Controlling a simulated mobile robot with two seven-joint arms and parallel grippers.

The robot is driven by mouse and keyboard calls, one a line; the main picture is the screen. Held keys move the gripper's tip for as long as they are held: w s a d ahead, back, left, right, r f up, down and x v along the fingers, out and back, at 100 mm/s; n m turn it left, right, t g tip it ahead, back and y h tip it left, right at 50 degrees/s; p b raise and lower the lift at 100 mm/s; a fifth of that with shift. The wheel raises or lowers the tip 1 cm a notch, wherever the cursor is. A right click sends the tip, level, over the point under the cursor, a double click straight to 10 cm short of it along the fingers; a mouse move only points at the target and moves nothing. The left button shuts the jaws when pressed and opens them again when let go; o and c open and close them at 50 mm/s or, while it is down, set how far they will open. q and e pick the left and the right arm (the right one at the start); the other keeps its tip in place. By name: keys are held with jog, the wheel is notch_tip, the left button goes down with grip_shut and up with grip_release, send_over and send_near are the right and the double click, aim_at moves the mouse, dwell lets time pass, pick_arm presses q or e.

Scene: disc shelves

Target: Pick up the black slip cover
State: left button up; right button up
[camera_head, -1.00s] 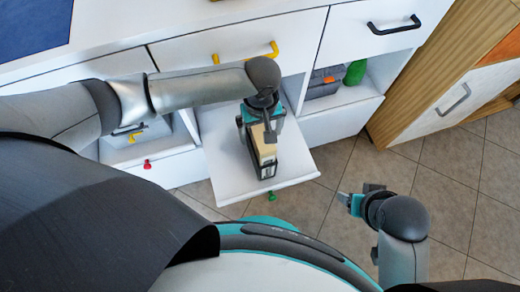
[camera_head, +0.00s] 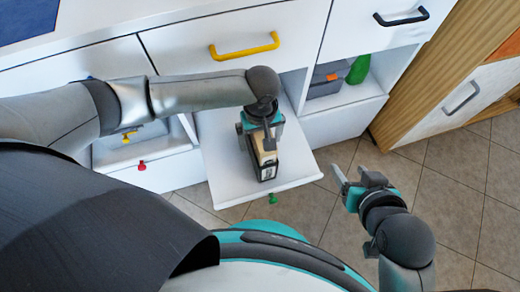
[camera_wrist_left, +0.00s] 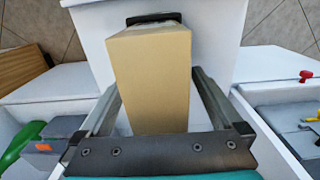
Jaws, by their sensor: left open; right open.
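The black slip cover (camera_head: 266,174) stands on the white pulled-out shelf board (camera_head: 225,170), around the lower part of a tan block (camera_head: 264,153). In the left wrist view the tan block (camera_wrist_left: 150,75) fills the middle, and a black edge of the cover (camera_wrist_left: 153,18) shows beyond its far end. My left gripper (camera_head: 268,138) points down over the block. Its open fingers lie on either side of the block in the left wrist view (camera_wrist_left: 155,85); contact cannot be told. My right gripper (camera_head: 350,184) is open and empty, right of the board above the floor.
White drawers with a yellow handle (camera_head: 244,47) and a black handle (camera_head: 401,17) stand behind. A grey box (camera_head: 326,80) and a green object (camera_head: 358,69) sit in the right compartment. A red knob (camera_head: 142,165) is at left. Tiled floor (camera_head: 455,165) is free at right.

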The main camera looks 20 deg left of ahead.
pick_arm(q)
jog(key=shift+f+p, duration=0.25)
jog(key=shift+p, duration=0.25)
dwell(0.8)
jog(key=shift+c, duration=0.2)
grip_shut()
dwell(0.4)
